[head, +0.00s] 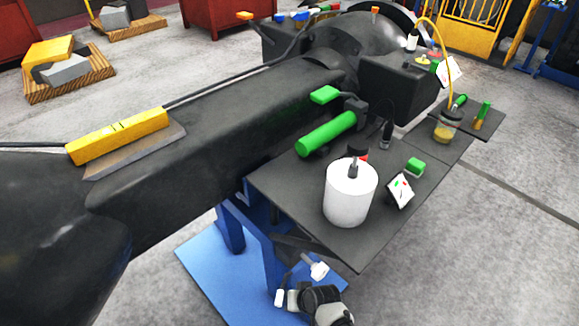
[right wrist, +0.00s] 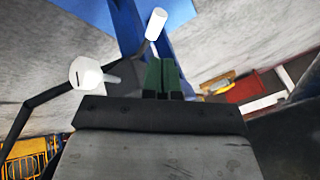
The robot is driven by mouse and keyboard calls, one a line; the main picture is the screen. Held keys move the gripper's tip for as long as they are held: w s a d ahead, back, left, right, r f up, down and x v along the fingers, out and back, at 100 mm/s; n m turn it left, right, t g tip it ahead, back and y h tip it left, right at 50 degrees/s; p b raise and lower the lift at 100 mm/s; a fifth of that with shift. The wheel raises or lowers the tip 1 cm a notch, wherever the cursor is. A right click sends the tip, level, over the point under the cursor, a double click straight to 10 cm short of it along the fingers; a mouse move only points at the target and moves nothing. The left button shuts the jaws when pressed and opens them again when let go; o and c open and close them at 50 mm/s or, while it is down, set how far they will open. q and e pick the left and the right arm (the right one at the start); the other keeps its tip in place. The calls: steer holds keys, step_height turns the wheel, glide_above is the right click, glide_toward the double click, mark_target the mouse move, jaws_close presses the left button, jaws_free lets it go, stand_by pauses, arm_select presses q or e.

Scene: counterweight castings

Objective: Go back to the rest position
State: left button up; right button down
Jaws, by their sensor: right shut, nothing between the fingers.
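My right gripper shows in the right wrist view (right wrist: 162,72), with its two green fingers side by side, shut and empty. Behind the fingers are a white cylindrical handle (right wrist: 156,23) on a dark rod and a white knob (right wrist: 86,72); the gripper holds neither. In the head view, part of my right arm shows at the bottom, below the dark shelf (head: 335,238) and close to the white knob (head: 319,271) and white handle (head: 280,297). I cannot tell if it touches them. My left gripper is not in view.
A big black casting (head: 225,110) bears a yellow level (head: 118,135). A blue stand (head: 240,270) is beneath. Open grey floor lies at the right.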

steer(key=s+d+f+g+h, duration=0.1)
steer(key=s+d+f, duration=0.4)
steer(key=s+f, duration=0.25)
steer(key=s+d+f+h, duration=0.2)
steer(key=s+d+f, duration=0.35)
steer(key=s, duration=0.25)
steer(key=s+d+f+n+g, duration=0.1)
steer(key=s+d+f, duration=0.2)
steer(key=s, duration=0.7)
steer(key=s+d+f+n+g+h+b, duration=0.1)
steer(key=s+d+f, duration=0.2)
steer(key=s+d, duration=0.4)
steer(key=s, duration=0.3)
steer(key=shift+f, duration=0.2)
